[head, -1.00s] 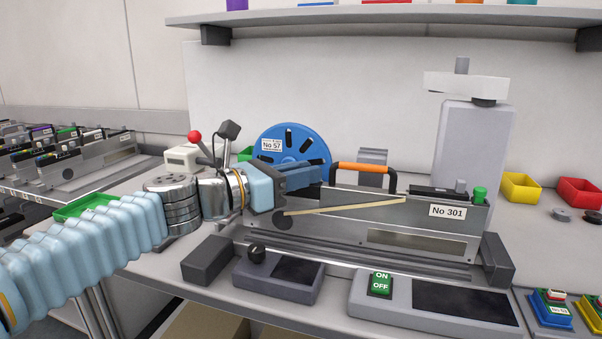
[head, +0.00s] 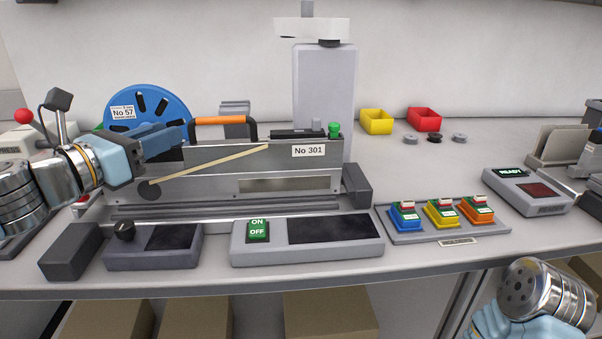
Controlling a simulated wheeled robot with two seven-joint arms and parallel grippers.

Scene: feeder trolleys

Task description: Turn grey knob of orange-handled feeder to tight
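The orange-handled feeder (head: 215,172) is a long grey unit labelled No 301, with a tan strip running along its side. Its orange handle (head: 224,120) is on top. A small grey knob-like part (head: 316,125) stands near the right end of its top, beside a green knob (head: 334,130). My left gripper (head: 184,138) is at the feeder's left end, in front of the blue reel and left of the handle. Its blue fingers overlap, so their gap and any contact are hidden. My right arm shows at the lower right, but its gripper is out of view.
A blue reel (head: 146,112) labelled No 57 stands behind the feeder. A control box with a dark knob (head: 124,231) and an ON/OFF panel (head: 300,240) sit in front. Coloured blocks lie in a tray (head: 388,228) at right. The bench behind them is mostly clear.

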